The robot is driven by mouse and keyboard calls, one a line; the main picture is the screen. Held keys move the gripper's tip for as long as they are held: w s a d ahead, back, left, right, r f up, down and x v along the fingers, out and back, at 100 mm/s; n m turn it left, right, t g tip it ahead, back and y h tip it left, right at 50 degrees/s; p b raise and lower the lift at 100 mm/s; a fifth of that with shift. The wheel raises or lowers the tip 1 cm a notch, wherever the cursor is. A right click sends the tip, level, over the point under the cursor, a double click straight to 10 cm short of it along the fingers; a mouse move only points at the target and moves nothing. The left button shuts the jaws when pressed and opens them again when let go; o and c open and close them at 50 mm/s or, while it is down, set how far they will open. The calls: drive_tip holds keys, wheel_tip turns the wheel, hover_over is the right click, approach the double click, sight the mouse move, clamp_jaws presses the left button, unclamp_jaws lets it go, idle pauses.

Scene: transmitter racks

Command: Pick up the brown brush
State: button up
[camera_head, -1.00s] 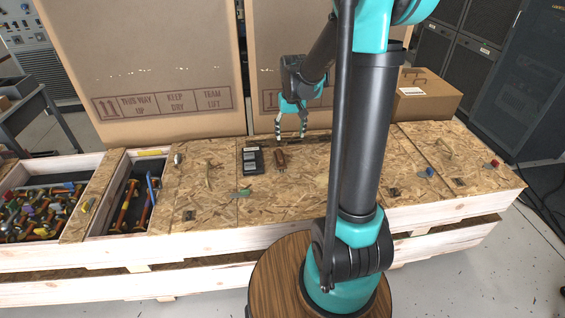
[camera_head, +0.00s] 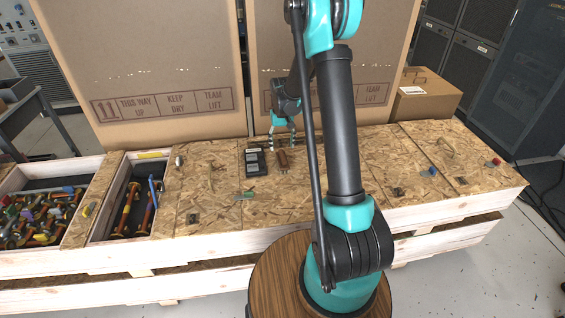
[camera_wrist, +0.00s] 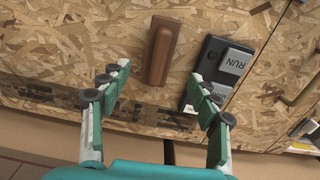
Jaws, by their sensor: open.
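The brown brush (camera_head: 283,160) lies on the chipboard top of the crate, just right of a black device. In the wrist view the brush (camera_wrist: 162,52) is a brown block seen from above, a little ahead of the fingertips and between their lines. My gripper (camera_head: 283,140) is low over the back of the crate top, behind the brush. In the wrist view my gripper (camera_wrist: 158,80) has its two fingers well apart with nothing between them. The fingers do not appear to touch the brush.
A black device with a "RUN" key (camera_wrist: 232,62) lies close beside the brush. Tall cardboard boxes (camera_head: 318,70) stand right behind the crate. Left compartments hold several tools (camera_head: 40,215). A green-and-grey item (camera_head: 244,195) lies nearer the front. The chipboard (camera_head: 215,220) in front is mostly bare.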

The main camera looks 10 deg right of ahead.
sight(283, 155)
drive_tip(key=shift+s+d+f, duration=0.1)
drive_tip(key=shift+f, duration=3.75)
drive_tip(key=shift+c, duration=0.2)
drive_tip(key=c, duration=1.2)
drive_tip(key=shift+c, duration=0.2)
drive_tip(key=shift+r, duration=0.15)
wheel_tip(283, 155, up, 20)
